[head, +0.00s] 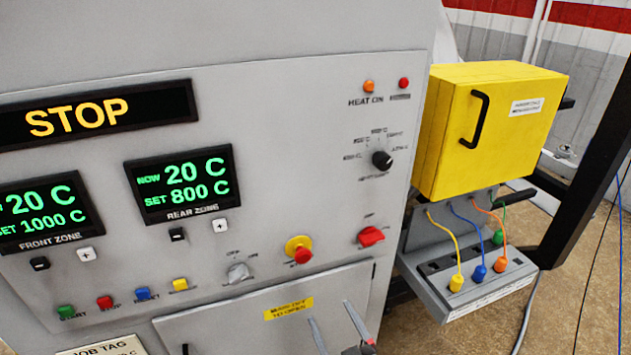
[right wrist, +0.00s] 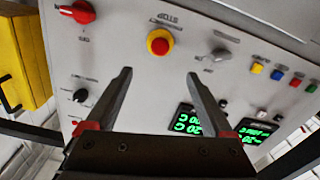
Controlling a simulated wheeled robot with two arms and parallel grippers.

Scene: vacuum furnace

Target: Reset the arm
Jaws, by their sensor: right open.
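My right gripper (head: 330,312) shows at the bottom of the head view, in front of the lower door of the grey furnace panel (head: 290,120). Its two fingers are apart with nothing between them. In the right wrist view the open fingers (right wrist: 160,73) point at the panel, near the red and yellow stop button (right wrist: 159,41). The panel appears upside down there. I cannot tell how far the fingertips are from the panel. My left gripper is not in view.
The panel has a STOP display (head: 78,118), a red switch (head: 370,236), a grey knob (head: 238,272) and a black dial (head: 382,160). A yellow box (head: 490,130) with a black handle is at right, above a grey socket unit with coloured plugs (head: 480,271). A black frame post stands beyond.

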